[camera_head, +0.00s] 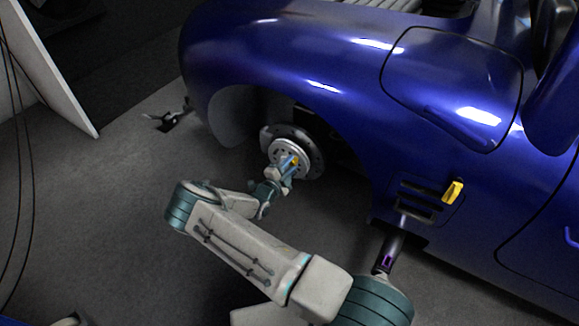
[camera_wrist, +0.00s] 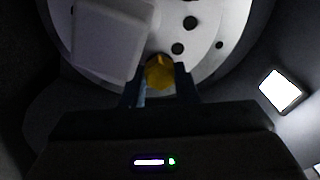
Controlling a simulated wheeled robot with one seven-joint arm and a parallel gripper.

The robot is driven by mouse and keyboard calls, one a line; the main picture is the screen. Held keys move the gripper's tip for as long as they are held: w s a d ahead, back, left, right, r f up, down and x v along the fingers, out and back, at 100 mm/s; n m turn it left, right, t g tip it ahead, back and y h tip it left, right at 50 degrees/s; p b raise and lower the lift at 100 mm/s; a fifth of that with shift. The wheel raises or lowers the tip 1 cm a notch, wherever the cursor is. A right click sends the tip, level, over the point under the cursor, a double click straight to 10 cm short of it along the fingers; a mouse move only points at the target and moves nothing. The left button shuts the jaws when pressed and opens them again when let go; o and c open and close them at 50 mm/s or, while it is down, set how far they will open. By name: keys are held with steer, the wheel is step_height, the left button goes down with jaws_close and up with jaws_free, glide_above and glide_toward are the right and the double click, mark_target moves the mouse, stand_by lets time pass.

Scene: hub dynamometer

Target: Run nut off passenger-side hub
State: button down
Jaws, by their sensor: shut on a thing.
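The hub (camera_head: 292,152) is a light metal disc inside the front wheel arch of a blue car, with the dark brake disc behind it. The hub face (camera_wrist: 205,30) with its dark holes fills the top of the wrist view. A yellow nut (camera_wrist: 159,72) is at the hub's middle and shows small in the head view (camera_head: 295,160). My gripper (camera_wrist: 158,82) is shut on the nut, one dark finger on each side. My gripper (camera_head: 288,164) reaches the hub from the front left. The nut's seat on the hub is hidden, so I cannot tell how far it is threaded.
The blue car body (camera_head: 300,50) curves close over the hub. A purple-black stand (camera_head: 390,250) is under the sill, near a yellow block (camera_head: 453,191) on the side vent. A white panel (camera_head: 50,70) leans at left. The grey floor left of the car is mostly clear.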

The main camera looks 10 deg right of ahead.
steer(key=n, duration=0.5)
steer(key=c, duration=1.3)
jaws_free()
steer(key=m, duration=0.5)
steer(key=shift+r+p, duration=0.1)
steer(key=shift+p, duration=0.25)
steer(key=m+p, duration=0.1)
steer(key=m, duration=0.5)
steer(key=shift+m, duration=0.4)
